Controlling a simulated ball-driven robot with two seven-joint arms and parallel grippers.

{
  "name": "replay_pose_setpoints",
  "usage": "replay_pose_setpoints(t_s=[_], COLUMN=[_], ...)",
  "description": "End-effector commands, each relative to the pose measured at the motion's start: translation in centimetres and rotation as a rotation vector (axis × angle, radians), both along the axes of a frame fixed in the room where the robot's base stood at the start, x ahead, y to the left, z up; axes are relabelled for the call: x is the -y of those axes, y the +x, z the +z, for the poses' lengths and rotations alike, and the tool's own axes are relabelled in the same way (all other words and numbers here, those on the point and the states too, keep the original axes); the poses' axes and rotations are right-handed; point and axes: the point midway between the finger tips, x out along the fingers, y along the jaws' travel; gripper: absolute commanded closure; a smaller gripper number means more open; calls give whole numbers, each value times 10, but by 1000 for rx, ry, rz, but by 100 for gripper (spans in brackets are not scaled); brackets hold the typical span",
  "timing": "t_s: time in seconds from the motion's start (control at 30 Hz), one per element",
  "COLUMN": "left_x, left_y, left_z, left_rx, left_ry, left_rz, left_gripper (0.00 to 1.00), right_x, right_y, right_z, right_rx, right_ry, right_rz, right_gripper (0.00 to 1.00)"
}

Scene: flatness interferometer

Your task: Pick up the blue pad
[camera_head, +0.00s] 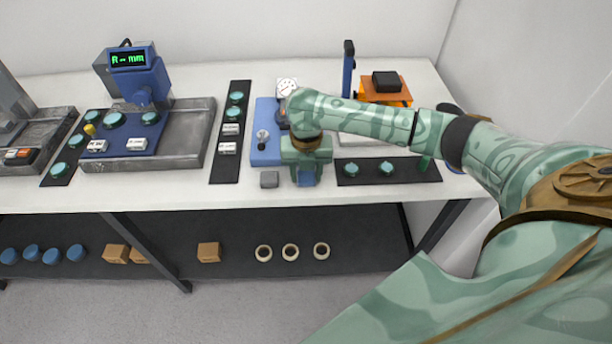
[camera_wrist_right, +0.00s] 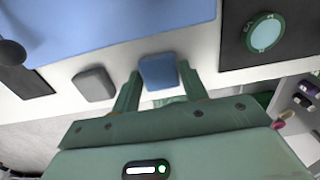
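The blue pad (camera_wrist_right: 158,72) is a small block with rounded edges, near the front edge of the bench. In the right wrist view it sits between the two green fingers, with what looks like a narrow gap on each side. In the head view the blue pad (camera_head: 306,182) shows low between the fingers. My right gripper (camera_head: 306,176) points down around it and appears open; contact with the pad is not clear. The gripper also shows in the wrist view (camera_wrist_right: 160,80). My left gripper is not in view.
A grey pad (camera_head: 269,179) lies just left of the blue one. A blue plate (camera_head: 264,157) with a knob stands behind. A black strip with teal buttons (camera_head: 400,170) lies to the right. A lower shelf (camera_head: 345,229) holds rings and boxes.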

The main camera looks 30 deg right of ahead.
Motion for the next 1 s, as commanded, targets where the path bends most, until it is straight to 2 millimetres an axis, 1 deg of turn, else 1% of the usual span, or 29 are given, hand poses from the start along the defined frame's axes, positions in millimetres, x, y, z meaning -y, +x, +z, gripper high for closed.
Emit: replay_pose_setpoints(t_s=[0.03, 0.07, 0.1, 0.43, 0.57, 0.67, 0.73, 0.87, 1.0], left_x=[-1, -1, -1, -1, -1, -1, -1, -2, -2], left_y=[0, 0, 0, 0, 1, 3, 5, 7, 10], left_z=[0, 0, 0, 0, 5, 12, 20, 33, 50], left_rx=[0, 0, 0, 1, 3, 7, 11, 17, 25], left_ry=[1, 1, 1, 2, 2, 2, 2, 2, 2], left_rz=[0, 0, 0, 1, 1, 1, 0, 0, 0], left_gripper=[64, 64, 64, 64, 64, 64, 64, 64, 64], right_x=[0, 0, 0, 0, 0, 0, 1, -23, -51], right_y=[0, 0, 0, 0, 0, 1, 1, 2, 3], right_z=[0, 0, 0, 1, 9, 23, 37, 64, 99], right_rx=[0, 0, 0, -1, 2, 2, 3, 5, 5], right_ry=[0, 0, 0, -1, -1, -1, -1, 2, 3], right_rz=[0, 0, 0, 0, 0, 1, -1, 3, 4], right_gripper=[71, 79, 82, 82, 82, 82, 82, 82, 82])
